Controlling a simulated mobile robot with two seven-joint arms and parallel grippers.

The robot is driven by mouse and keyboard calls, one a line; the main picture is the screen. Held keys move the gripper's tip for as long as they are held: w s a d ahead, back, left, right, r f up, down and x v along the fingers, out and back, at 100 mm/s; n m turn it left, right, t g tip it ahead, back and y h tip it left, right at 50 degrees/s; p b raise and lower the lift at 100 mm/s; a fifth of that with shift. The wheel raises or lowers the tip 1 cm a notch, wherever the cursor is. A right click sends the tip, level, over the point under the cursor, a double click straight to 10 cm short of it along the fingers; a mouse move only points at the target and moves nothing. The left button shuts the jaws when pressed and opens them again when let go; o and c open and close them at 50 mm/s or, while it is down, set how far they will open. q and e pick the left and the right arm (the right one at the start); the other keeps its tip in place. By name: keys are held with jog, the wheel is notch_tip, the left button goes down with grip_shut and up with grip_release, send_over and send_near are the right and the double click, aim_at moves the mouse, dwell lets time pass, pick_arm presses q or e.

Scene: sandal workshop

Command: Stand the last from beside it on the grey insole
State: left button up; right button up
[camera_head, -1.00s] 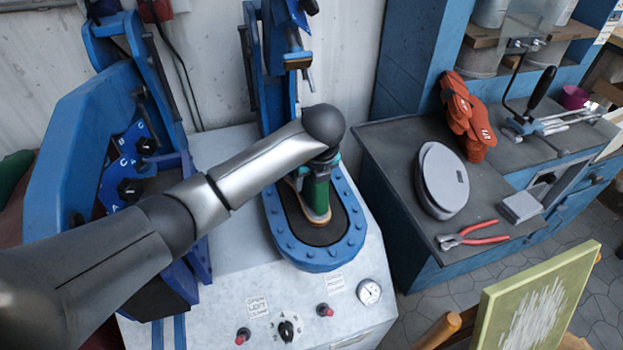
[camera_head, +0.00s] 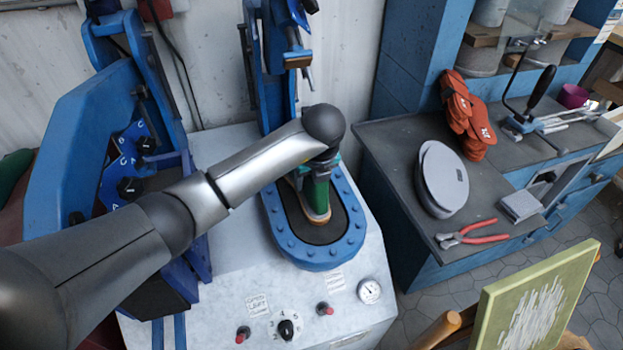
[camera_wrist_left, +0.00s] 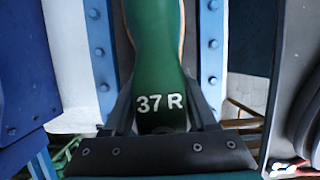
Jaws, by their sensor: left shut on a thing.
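The green last (camera_head: 319,196), marked 37 R, is upright inside the blue oval ring of the press (camera_head: 306,257). It also fills the middle of the left wrist view (camera_wrist_left: 155,50). A tan edge shows under its toe and along its side. My left gripper (camera_wrist_left: 163,115) is shut on the heel end of the last, one finger on each side. In the head view my wrist hides most of this grip. I cannot make out a separate grey insole; the dark pad (camera_head: 296,222) inside the ring is partly covered. My right gripper is not in view.
Blue press parts stand behind and left of the ring. Knobs and a gauge (camera_head: 369,291) are on the front panel. The bench at right holds a grey oval object (camera_head: 443,180), red-handled pliers (camera_head: 473,234) and orange sandals (camera_head: 466,115). A green board (camera_head: 537,298) stands at lower right.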

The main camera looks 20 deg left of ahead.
pick_arm(q)
jog(key=shift+f, duration=0.15)
jog(key=o, duration=1.4)
jog(key=shift+o, duration=0.2)
jog(key=shift+f, duration=0.1)
jog(key=p+v, duration=0.2)
jog(key=v, duration=1.2)
jog(key=shift+r, duration=0.25)
jog(key=shift+s+d+r, duration=0.1)
jog(key=shift+s+r, duration=0.05)
jog(key=shift+r, duration=0.25)
